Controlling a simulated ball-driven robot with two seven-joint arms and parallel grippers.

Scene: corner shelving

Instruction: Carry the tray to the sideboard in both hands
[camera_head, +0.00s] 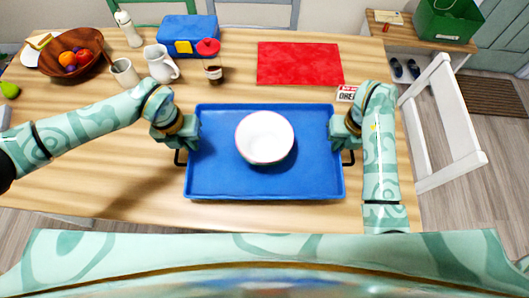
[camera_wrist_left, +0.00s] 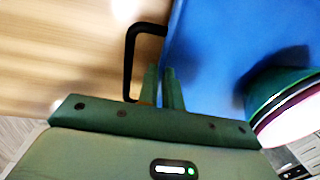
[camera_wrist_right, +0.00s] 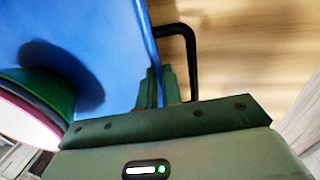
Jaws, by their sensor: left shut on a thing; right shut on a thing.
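I cannot tell whether the tray touches the table. My left gripper (camera_head: 190,138) is shut on the tray's left edge beside a black handle (camera_wrist_left: 131,60); its fingers show in the left wrist view (camera_wrist_left: 162,75). My right gripper (camera_head: 337,135) is shut on the right edge beside the other handle (camera_wrist_right: 190,55). The fingers partly hide what they grip, rim or handle. No piece is clearly recognisable as the sideboard.
A red mat (camera_head: 300,64) lies beyond the tray. A fruit bowl (camera_head: 72,54), a white jug (camera_head: 160,64), a mug (camera_head: 124,72), a jar (camera_head: 212,70) and a blue box (camera_head: 188,35) stand back left. A white chair (camera_head: 445,125) is at right. A green crate (camera_head: 448,20) stands back right.

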